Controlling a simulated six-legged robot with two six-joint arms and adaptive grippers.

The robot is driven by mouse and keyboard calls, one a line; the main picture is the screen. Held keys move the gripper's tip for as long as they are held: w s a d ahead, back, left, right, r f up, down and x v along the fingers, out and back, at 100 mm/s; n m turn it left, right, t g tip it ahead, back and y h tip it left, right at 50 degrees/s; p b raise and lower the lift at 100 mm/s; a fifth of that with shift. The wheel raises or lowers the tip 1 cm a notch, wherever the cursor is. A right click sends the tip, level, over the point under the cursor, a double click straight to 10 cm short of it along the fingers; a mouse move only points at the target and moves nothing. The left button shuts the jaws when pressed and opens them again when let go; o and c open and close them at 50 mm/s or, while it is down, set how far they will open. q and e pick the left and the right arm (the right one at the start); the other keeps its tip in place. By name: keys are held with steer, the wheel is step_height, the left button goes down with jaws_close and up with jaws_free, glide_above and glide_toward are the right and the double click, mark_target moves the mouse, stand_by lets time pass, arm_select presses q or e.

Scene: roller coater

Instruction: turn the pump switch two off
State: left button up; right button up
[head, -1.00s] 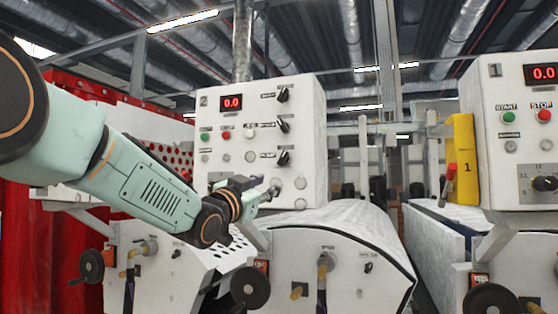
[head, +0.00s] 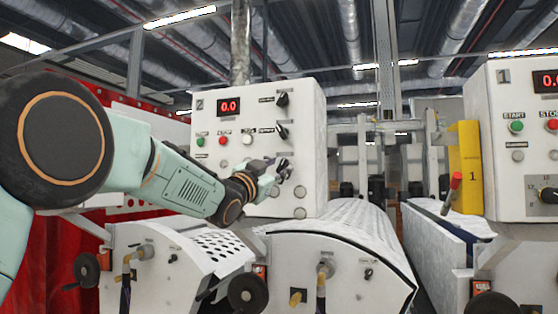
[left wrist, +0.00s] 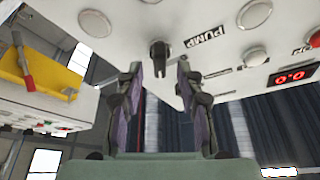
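Control panel two (head: 240,165) is a white box with a red 0.0 display. Two black rotary switches, an upper one (head: 283,99) and a middle one (head: 282,132), show on its right side. The pump switch (left wrist: 160,50), a black knob beside a PUMP label (left wrist: 205,37), shows in the left wrist view. My left gripper (head: 281,168) is in front of the panel's lower right part. In the left wrist view (left wrist: 159,68) its fingers are open, with the pump switch between and just beyond the tips. My right gripper is not in view.
Panel one (head: 505,175) stands at the right, with a yellow block (head: 468,165) and a red-handled lever (head: 453,187) beside it. White roller covers (head: 335,232) and a black handwheel (head: 247,293) lie below panel two. Round buttons and lamps sit left of the switches.

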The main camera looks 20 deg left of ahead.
arm_select(q)
steer(key=shift+w+a+f, duration=0.1)
steer(key=shift+w+a, duration=0.05)
steer(key=shift+w, duration=0.45)
steer(key=shift+w+a+f, duration=0.1)
steer(key=shift+w+a, duration=0.05)
steer(key=shift+w, duration=0.4)
steer(key=shift+s+d+r, duration=0.15)
steer(key=shift+s+d, duration=0.1)
steer(key=shift+d, duration=0.2)
steer(key=shift+s+d+r, duration=0.15)
steer(key=shift+s+d, duration=0.05)
steer(key=shift+c, duration=0.2)
steer(key=shift+s, duration=0.15)
steer(key=shift+c, duration=0.7)
steer(key=shift+w+a+f, duration=0.2)
steer(key=shift+w+a, duration=0.15)
steer(key=shift+a, duration=0.2)
steer(key=c, duration=0.5)
jaws_close()
steer(key=shift+d+r, duration=0.1)
steer(key=shift+d, duration=0.05)
